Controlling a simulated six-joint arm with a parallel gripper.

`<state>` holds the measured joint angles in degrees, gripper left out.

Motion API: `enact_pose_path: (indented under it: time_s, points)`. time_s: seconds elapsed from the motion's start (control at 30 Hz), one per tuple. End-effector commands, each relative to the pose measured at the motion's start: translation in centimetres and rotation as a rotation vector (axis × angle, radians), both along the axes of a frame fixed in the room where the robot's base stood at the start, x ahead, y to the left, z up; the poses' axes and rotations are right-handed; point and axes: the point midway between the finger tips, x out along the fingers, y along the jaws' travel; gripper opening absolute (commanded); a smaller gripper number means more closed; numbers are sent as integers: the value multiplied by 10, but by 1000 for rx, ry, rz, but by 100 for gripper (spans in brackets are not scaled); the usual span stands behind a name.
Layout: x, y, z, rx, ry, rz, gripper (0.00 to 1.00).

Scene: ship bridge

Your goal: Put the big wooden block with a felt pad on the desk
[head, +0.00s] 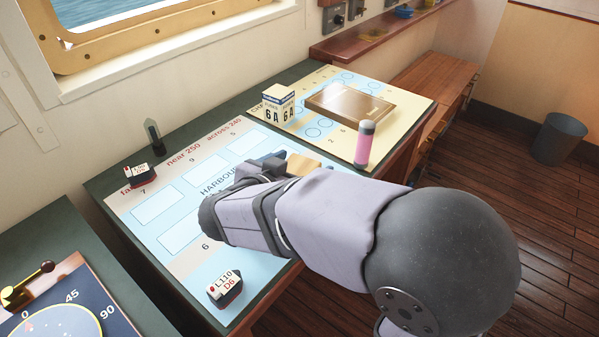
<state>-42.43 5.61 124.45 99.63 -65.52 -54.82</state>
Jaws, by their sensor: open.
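A pale wooden block (303,163) shows on the desk (120,185), just beyond my forearm. My arm hides its near part, and no felt pad can be made out on it. My gripper (268,168) is low over the HARBOUR chart (215,165), immediately left of the block. Its dark fingers are open but partly hidden by my wrist, so I cannot tell whether they touch the block or are around it.
Small ship-like labelled pieces stand at left (140,175) and front (225,289). A dark pointed piece (153,134) stands behind. On the yellow chart (398,92) are a 6A box (279,107), a flat brown wooden case (349,103) and a pink cylinder (364,147).

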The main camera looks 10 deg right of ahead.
Motion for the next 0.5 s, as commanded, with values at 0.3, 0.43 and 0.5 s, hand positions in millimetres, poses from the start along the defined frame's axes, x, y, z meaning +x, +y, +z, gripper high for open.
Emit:
enact_pose_path:
  time_s: [0.3,0.43,0.5]
  points:
    - [1,0,0,0,0,1,57]
    - [0,0,0,0,0,1,32]
    - [1,0,0,1,-2,1,28]
